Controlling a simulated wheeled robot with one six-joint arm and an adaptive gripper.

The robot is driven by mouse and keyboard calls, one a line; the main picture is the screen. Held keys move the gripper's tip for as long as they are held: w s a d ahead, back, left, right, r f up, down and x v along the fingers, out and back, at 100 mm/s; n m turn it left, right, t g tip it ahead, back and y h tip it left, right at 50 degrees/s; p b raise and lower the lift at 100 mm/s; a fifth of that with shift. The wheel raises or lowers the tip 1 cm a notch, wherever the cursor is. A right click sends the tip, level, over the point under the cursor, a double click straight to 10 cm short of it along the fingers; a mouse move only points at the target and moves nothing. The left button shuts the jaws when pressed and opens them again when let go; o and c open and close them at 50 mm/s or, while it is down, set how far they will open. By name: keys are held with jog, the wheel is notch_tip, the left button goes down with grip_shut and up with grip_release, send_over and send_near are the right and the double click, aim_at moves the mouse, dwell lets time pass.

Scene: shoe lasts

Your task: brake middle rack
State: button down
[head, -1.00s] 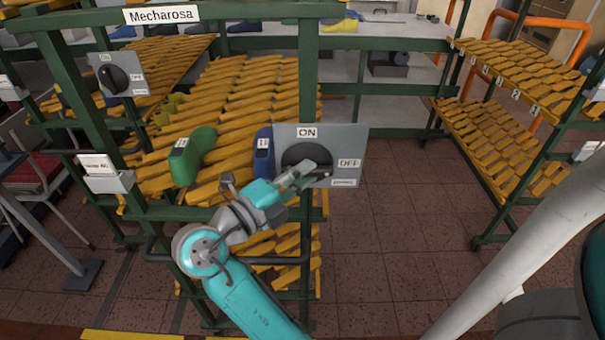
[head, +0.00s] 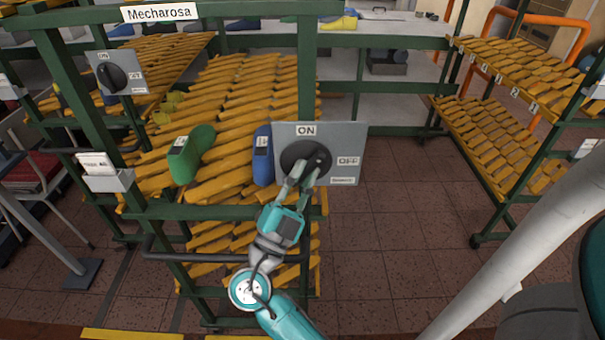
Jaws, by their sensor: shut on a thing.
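The middle rack is a green frame with slatted orange shelves and a sign reading Mecharosa (head: 160,13). A grey switch panel (head: 347,135) marked ON at the top and OFF at the right is fixed to its front right post. The round black knob (head: 293,156) sits in the panel. My gripper (head: 308,175) reaches up from below and is shut on the knob's handle. The fingers cover part of the knob. The handle's tip shows at the knob's upper right, between the ON and OFF marks.
A green shoe last (head: 189,155) and a blue one (head: 263,160) stand on the shelf left of the panel. A second switch panel (head: 118,75) is at the upper left. Another rack (head: 505,90) stands at the right. Tiled floor (head: 400,220) between the racks is clear.

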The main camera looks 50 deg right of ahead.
jog(key=n+t, duration=0.6)
jog(key=n, duration=0.1)
jog(key=shift+s+d+f, duration=0.15)
jog(key=shift+f, duration=0.05)
jog(key=shift+n+t+y, duration=0.75)
jog(key=shift+n+t, duration=1.05)
jog(key=shift+n, duration=0.25)
jog(key=shift+n+t+y, duration=0.75)
jog(key=shift+n+t, duration=1.05)
jog(key=shift+n, duration=0.25)
jog(key=shift+n+t+y, duration=0.3)
jog(key=shift+n+t, duration=0.1)
jog(key=shift+r, duration=0.1)
jog(key=c, duration=1.1)
grip_release()
jog(key=shift+o, duration=0.2)
jog(key=v, duration=1.2)
